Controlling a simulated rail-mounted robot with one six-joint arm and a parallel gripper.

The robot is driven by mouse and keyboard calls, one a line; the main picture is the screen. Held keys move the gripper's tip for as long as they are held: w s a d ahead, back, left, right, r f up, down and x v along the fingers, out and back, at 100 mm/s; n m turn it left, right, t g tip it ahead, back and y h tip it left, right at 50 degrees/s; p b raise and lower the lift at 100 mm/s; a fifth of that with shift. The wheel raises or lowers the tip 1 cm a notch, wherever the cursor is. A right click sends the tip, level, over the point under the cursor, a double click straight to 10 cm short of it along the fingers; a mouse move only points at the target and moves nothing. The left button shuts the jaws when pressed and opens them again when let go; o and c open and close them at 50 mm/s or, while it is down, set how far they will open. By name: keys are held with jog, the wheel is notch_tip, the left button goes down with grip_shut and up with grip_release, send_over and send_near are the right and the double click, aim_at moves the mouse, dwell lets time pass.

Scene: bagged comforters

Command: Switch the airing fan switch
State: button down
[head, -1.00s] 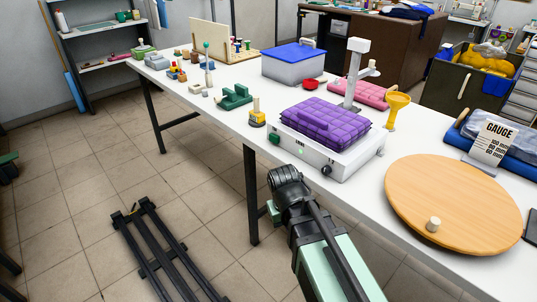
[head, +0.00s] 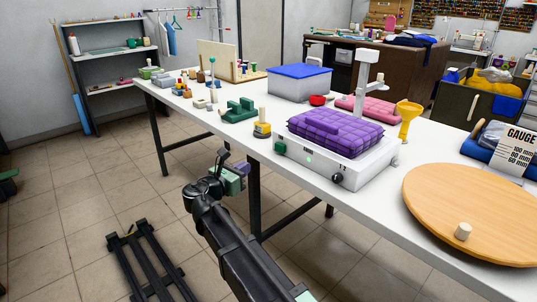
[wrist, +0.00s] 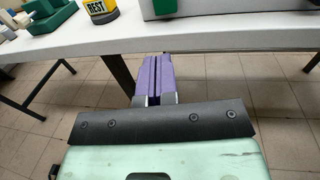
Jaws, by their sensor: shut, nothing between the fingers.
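A white box (head: 320,166) with a quilted purple bag (head: 335,132) on top stands at the table's front edge. Its front has a green knob (head: 280,147) at the left, a small green light (head: 309,158) and a black knob (head: 337,179) at the right. I cannot tell which of these is the fan switch. My gripper (head: 243,168) is low in front of the table edge, left of and below the green knob. In the wrist view its purple fingers (wrist: 153,78) are together and empty, below the table edge. The green knob's underside (wrist: 165,7) shows at the top.
A round wooden board (head: 470,215) with a small peg lies on the table (head: 385,205) to the right. A yellow block (head: 262,130) labelled "REST" and a green holder (head: 239,110) stand left of the box. A yellow funnel (head: 409,115) is behind it.

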aim_at(277, 148)
jog(key=x, duration=1.4)
